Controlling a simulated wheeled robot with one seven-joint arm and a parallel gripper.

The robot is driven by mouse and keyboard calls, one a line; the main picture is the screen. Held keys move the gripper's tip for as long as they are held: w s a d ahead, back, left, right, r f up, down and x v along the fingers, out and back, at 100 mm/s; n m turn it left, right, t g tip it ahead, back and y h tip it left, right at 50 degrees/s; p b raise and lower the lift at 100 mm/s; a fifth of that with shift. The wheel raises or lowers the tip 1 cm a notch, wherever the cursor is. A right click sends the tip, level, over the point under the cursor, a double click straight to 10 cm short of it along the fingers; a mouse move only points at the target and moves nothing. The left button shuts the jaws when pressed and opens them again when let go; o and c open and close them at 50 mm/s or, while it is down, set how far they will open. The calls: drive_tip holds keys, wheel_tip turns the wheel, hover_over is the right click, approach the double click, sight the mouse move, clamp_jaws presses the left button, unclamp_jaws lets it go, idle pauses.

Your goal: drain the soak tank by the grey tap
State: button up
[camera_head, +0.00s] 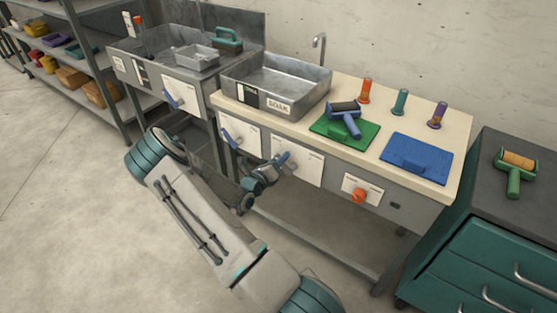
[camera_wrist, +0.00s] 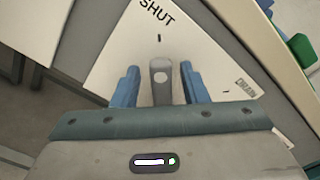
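The soak tank (camera_head: 247,97) is a grey metal basin labelled SOAK at the left of the bench top. The grey tap (camera_head: 284,159) is on a white plate (camera_head: 306,167) on the bench front below it. In the wrist view the grey tap handle (camera_wrist: 160,77) points to the mark by SHUT on its plate (camera_wrist: 195,60); DRAIN is marked to the right. My gripper (camera_head: 271,168) is at the tap. In the wrist view the blue fingers of my gripper (camera_wrist: 159,87) stand either side of the handle, with a narrow gap on each side. The tank's water level is unclear.
A blue lever (camera_head: 231,138) is on the plate left of the tap, and an orange knob (camera_head: 359,196) is to the right. Another sink (camera_head: 150,50) stands at left. A green mat (camera_head: 335,131) and a blue mat (camera_head: 417,158) lie on the bench. A teal drawer cabinet (camera_head: 490,265) stands right.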

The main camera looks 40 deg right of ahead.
drive_tip(key=shift+a, duration=0.15)
drive_tip(key=v, duration=1.3)
drive_tip(key=shift+a, duration=0.35)
drive_tip(key=shift+s, duration=0.15)
idle(0.3)
drive_tip(key=s+a+r+m+g+y+p, duration=0.25)
drive_tip(key=s+r+m+g, duration=0.2)
drive_tip(key=r+m, duration=0.4)
drive_tip(key=s+a+r+m+g+y+p, duration=0.15)
drive_tip(key=s+r+m+g+y, duration=0.25)
drive_tip(key=s+r+m, duration=0.4)
drive_tip(key=s+a+r+m+t+y+p, duration=0.2)
drive_tip(key=s+a+r+m+y+p, duration=0.1)
drive_tip(key=a+r+m+y, duration=0.2)
drive_tip(key=s+a+r+m+t+y+p, duration=0.3)
drive_tip(key=a+r+m+y, duration=0.2)
drive_tip(key=a+r+m, duration=0.4)
wheel_tip(320, 180, up, 3)
drive_tip(key=shift+t+y, duration=0.35)
drive_tip(key=shift+a, duration=0.1)
